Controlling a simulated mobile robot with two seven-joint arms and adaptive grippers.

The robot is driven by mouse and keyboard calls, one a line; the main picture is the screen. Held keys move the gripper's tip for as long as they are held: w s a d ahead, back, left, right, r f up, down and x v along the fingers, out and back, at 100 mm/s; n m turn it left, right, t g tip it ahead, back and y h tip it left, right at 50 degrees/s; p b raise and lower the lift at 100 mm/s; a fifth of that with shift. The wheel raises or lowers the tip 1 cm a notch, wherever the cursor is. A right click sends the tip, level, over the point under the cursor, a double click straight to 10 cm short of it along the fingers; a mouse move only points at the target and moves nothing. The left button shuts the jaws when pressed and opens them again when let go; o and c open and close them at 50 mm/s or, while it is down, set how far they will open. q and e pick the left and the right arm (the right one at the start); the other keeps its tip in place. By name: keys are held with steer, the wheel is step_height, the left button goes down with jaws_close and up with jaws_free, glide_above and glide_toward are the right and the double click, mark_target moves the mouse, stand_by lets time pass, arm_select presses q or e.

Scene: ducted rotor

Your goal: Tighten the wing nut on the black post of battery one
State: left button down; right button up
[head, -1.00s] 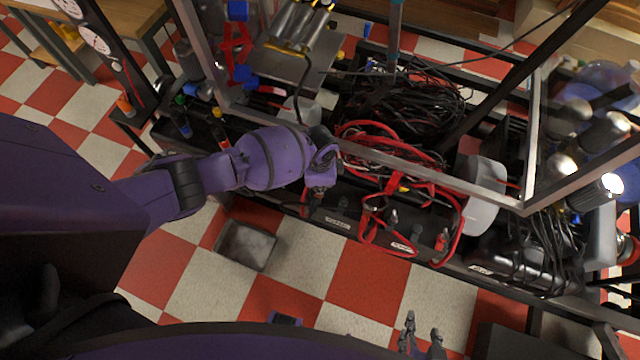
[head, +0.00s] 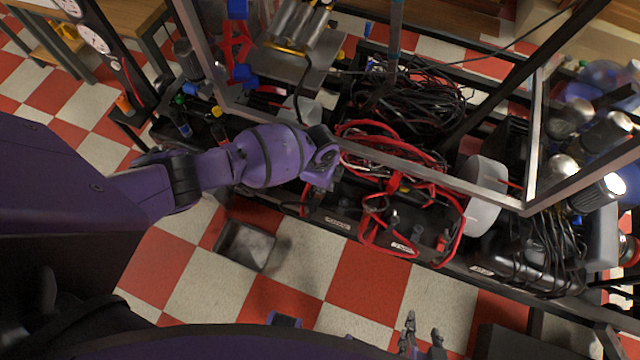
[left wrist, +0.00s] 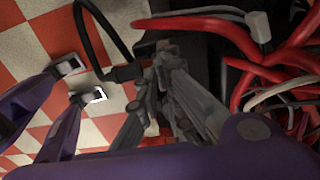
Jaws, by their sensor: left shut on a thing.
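My left gripper (left wrist: 165,72) is shut, its fingertips meeting over the end of a black cable (left wrist: 122,73) beside a dark battery (left wrist: 208,65). The small thing between the tips appears to be the wing nut, mostly hidden by the fingers; the post under it is hidden too. In the head view my left wrist covers the gripper at the left end of the battery row, above a black battery with a pale label (head: 338,223). I cannot read the label. My right gripper (head: 422,334) is empty, its fingers apart, low over the floor.
Red cables (head: 385,215) loop over the batteries, and red cables (left wrist: 275,70) crowd the right of the left wrist view. Black cables (head: 420,95) are piled behind. Metal frame bars (head: 430,172) cross above. A grey tray (head: 245,246) lies on the open checkered floor.

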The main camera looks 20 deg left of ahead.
arm_select(q)
steer(key=shift+w+r, duration=0.1)
steer(key=c, duration=1.9)
jaws_free()
step_height(320, 180, up, 12)
